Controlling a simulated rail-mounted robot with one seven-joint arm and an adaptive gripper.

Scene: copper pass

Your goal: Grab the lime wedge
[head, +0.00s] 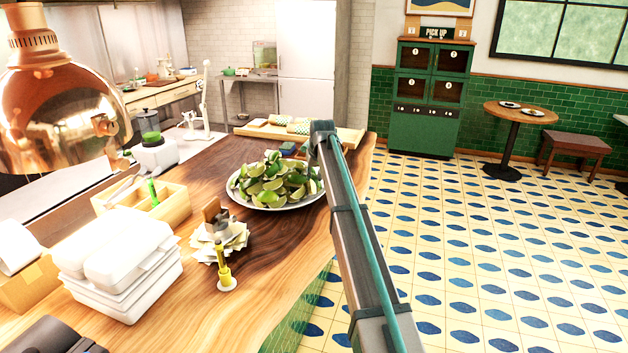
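Several lime wedges (270,183) lie heaped on a round white plate (284,206) on the wooden counter. They show green rinds and pale green cut faces. I cannot single out one wedge from the pile. My arm rises from the lower right and passes just right of the plate, covering a little of its right side. I cannot make out my gripper or its fingers in this view.
White lidded containers (120,265), a stack of papers (222,236), a yellow-handled item (224,268) and a wooden caddy (166,209) stand left of the plate. A copper lamp (60,115) hangs at left. A board (318,134) lies behind.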

